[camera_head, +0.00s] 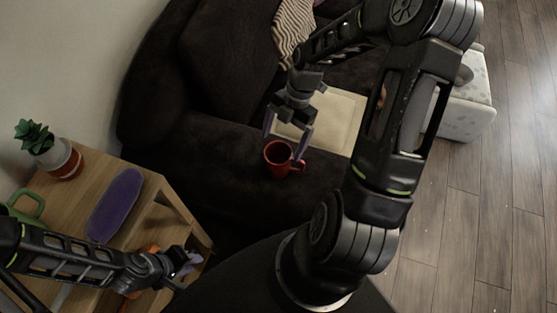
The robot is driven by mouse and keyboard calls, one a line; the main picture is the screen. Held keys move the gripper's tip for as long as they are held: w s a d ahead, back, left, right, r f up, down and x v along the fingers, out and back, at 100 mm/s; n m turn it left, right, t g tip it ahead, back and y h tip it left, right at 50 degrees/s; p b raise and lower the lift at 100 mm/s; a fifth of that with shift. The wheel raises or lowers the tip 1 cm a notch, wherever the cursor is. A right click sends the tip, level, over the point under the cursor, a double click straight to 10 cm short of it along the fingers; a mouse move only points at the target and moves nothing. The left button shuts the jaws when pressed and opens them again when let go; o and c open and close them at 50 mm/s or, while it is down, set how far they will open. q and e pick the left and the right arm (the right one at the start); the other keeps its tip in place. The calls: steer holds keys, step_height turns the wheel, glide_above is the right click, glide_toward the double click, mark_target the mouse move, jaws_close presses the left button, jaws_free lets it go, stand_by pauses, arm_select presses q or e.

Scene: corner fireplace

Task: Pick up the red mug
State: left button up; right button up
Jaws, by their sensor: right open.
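The red mug (279,160) sits upright on the dark sofa, near its front edge, with its handle toward the right. My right gripper (287,136) is open just above and behind the mug, its two fingers pointing down toward it. From this view I cannot tell whether a finger touches the mug. My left gripper (187,263) is low at the left, beside the wooden side table and far from the mug. Whether its jaws are open or shut is not clear.
A cream board or book (335,118) lies on the sofa behind the mug. The wooden side table (155,218) holds a purple oval object (115,205), a potted plant (62,158) and a green-handled item (27,207). A pale ottoman (467,105) stands right, with open wood floor beyond.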

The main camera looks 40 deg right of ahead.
mark_target(271, 174)
steer(key=shift+x, duration=1.3)
steer(key=shift+a, duration=0.1)
steer(key=shift+p+x, duration=0.45)
steer(key=shift+x, duration=2.2)
steer(key=c, duration=1.8)
